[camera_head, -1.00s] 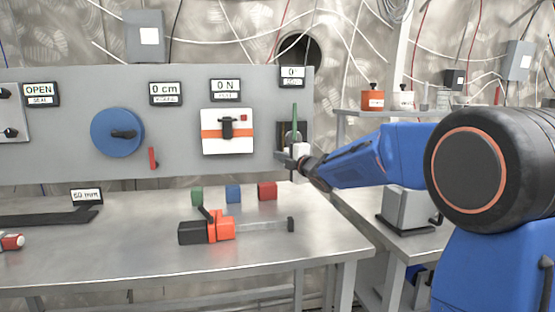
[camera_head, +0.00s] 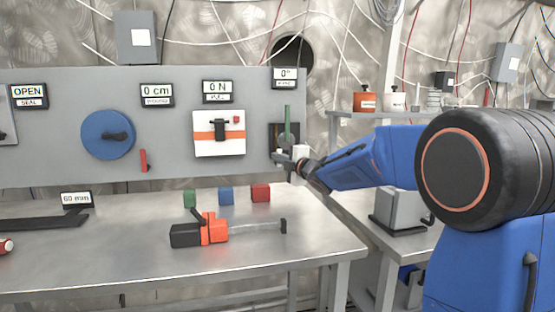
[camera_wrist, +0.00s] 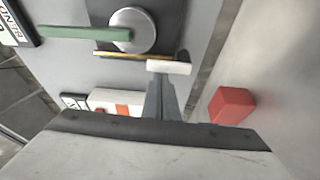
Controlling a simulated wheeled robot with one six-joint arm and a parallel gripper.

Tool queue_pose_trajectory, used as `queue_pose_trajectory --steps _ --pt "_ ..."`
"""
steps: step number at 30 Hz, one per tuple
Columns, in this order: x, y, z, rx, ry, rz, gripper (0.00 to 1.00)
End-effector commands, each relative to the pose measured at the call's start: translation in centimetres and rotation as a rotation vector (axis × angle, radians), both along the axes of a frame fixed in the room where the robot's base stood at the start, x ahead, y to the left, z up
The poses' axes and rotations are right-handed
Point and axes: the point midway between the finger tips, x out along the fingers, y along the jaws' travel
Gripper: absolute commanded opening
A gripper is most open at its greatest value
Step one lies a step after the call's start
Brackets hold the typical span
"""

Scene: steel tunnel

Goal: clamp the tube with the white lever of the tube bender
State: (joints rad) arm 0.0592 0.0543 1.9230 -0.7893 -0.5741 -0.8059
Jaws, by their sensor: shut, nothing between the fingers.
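The tube bender (camera_head: 283,136) is at the right end of the grey panel in the head view. In the wrist view it shows a round silver disc (camera_wrist: 133,29), a green handle (camera_wrist: 85,33) pointing left, and a thin brass-coloured tube (camera_wrist: 130,56) below the disc.
A white box with an orange stripe (camera_head: 219,147) and a blue wheel (camera_head: 108,135) are on the panel left of the bender. Green, blue and red blocks (camera_head: 260,193) stand on the bench below. A black-and-orange tool (camera_head: 214,230) lies nearer the front.

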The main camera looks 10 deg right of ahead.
Motion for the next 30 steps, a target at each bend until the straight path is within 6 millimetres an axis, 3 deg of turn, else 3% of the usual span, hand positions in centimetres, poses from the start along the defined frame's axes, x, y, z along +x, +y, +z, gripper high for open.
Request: queue_pose_trajectory --steps 14,30 --pt "0.0 -0.6 0.0 0.123 0.002 -0.002 0.00" --pt "0.0 -2.4 0.0 0.602 0.001 -0.001 0.00"
